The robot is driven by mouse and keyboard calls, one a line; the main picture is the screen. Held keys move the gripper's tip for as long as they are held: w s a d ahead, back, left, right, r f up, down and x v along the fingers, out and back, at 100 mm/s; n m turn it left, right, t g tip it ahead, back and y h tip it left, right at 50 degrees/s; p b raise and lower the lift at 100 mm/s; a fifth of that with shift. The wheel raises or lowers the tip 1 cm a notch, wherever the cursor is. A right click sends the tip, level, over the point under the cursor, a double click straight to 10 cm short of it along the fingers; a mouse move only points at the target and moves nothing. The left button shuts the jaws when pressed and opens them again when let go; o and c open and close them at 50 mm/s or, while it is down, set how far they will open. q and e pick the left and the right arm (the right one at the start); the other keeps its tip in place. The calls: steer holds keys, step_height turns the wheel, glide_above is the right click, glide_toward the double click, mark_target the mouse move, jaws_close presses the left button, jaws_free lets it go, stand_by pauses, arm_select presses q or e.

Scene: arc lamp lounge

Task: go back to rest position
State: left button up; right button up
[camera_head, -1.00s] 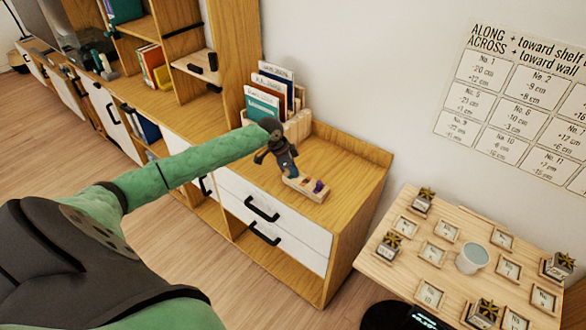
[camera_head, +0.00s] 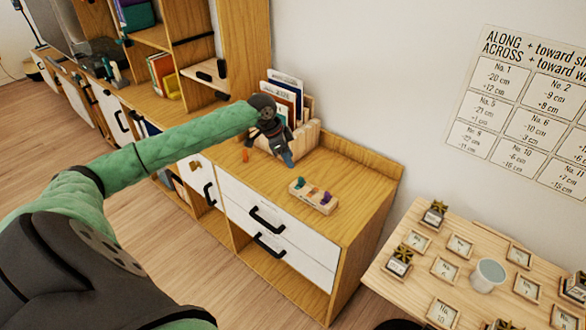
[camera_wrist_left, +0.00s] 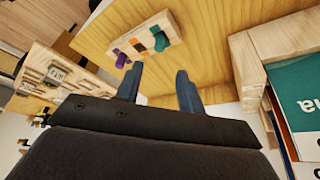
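My left gripper (camera_head: 267,157) hangs above the wooden cabinet top (camera_head: 352,185), behind and left of a small wooden block (camera_head: 318,207) with teal, orange and purple pieces in it. In the left wrist view, its two blue-grey fingers (camera_wrist_left: 159,86) are spread apart with nothing between them. The block (camera_wrist_left: 174,48) also shows there, beyond the fingertips and not touched by them. My green left arm reaches in from the left over the cabinet's front edge. My right gripper is in neither view.
A wooden file holder (camera_head: 301,141) with upright folders (camera_head: 284,92) stands close behind the left gripper. Tall shelves (camera_head: 243,50) rise at the back left. A pale table (camera_head: 440,277) with numbered tiles and a cup (camera_head: 487,275) is at the right. Floor is open at the left.

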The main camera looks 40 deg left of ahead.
arm_select(q)
steer(key=shift+s+a+r, duration=0.1)
steer(key=shift+s+r, duration=0.05)
steer(key=shift+r, duration=0.35)
